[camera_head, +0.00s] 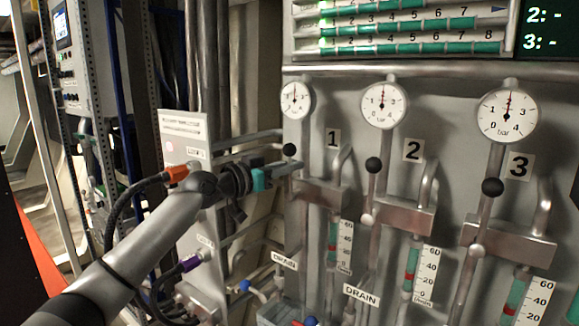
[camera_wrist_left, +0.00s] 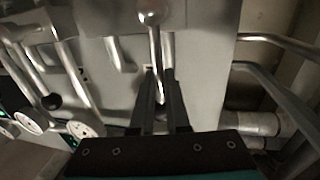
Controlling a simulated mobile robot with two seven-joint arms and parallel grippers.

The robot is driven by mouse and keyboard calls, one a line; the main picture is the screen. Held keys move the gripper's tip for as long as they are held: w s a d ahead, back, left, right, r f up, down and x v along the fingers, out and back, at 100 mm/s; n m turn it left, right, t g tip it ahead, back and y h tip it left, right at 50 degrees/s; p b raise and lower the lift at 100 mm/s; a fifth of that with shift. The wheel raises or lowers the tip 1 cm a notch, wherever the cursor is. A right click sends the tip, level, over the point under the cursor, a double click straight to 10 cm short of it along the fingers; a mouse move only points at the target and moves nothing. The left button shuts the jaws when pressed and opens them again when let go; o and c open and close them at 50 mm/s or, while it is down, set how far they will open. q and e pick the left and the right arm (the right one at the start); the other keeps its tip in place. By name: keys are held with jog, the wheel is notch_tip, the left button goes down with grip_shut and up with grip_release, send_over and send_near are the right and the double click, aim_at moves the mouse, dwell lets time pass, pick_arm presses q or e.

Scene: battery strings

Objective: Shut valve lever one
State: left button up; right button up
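Valve lever one has a black knob (camera_head: 289,149) and stands upright below the left-hand gauge, beside the number 1 label (camera_head: 333,138). My left gripper (camera_head: 292,166) reaches in from the left at the lever, just under the knob. In the left wrist view, the gripper's two dark fingers (camera_wrist_left: 161,97) are apart, with the silver lever (camera_wrist_left: 156,60) between them. Gaps show beside the lever, and I cannot tell whether either finger touches it. The silver ball (camera_wrist_left: 151,11) on this lever is at the top of that view. My right gripper is not in view.
Lever two (camera_head: 373,165) and lever three (camera_head: 492,187) stand upright to the right with black knobs. Pressure gauges (camera_head: 384,105) sit above. Pipes (camera_head: 245,145) and a white labelled box (camera_head: 184,140) are close to my left arm. DRAIN labels (camera_head: 361,295) are low down.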

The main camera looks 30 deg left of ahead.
pick_arm(q)
grip_shut()
dwell(0.9)
